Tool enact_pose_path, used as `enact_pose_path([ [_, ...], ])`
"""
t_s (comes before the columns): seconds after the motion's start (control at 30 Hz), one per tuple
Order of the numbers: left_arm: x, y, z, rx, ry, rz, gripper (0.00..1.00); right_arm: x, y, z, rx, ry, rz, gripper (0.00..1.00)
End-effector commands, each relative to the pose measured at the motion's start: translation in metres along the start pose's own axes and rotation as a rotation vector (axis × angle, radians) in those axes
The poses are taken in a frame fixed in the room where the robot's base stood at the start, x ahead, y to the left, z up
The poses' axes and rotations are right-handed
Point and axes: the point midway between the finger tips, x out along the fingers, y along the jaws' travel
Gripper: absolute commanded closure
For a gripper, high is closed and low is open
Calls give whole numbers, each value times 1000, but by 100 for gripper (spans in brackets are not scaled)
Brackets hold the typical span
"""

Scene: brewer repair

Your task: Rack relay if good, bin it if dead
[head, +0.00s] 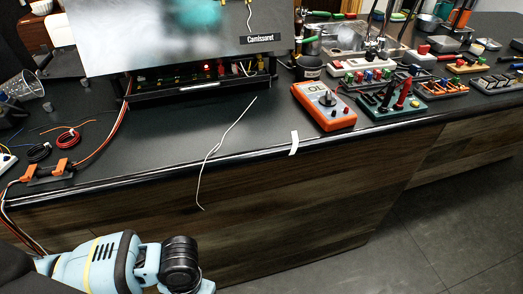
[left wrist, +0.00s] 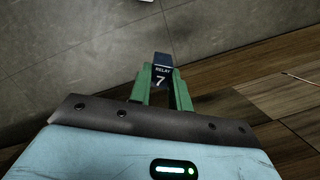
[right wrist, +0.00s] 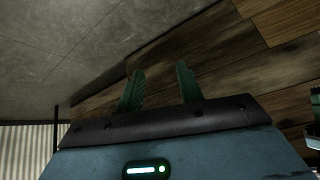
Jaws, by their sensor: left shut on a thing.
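A dark relay (left wrist: 162,72) with the white label "RELAY 7" is in the left wrist view, between the green fingers of my left gripper (left wrist: 161,82). That gripper is shut on it and holds it clear of the wooden counter front. My right gripper (right wrist: 160,88) is open and empty in the right wrist view, facing the wooden panelling and grey floor. Neither gripper's fingers show in the head view. An orange multimeter (head: 324,106) lies on the counter and its display reads "OL". No rack or bin can be made out for certain.
The brewer (head: 195,85), marked "Camissoret", stands at the back with a red light lit. A green terminal board (head: 392,101) with red and black probes sits right of the meter. A white wire (head: 222,142) hangs over the counter edge. An orange-clipped cable (head: 48,170) lies at left.

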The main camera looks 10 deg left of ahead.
Motion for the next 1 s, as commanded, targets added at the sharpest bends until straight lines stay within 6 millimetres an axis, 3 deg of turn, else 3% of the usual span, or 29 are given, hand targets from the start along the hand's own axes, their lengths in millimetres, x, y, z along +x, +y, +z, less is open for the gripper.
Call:
enact_pose_path([
  [0.3, -4, -7, 3, -21, -51, 6, 100, -2, 0, -8, -1, 13, 1, 64],
  [0.7, -133, -8, -23, -17, 129, 2, 100, -45, 6, -92, -30, 147, 18, 64],
  [0.8, -160, -8, -27, -17, 171, 2, 100, -53, 8, -104, -38, 167, 22, 64],
  [1.0, -177, -8, -30, -17, 198, 1, 100, -58, 10, -109, -48, 177, 26, 64],
])
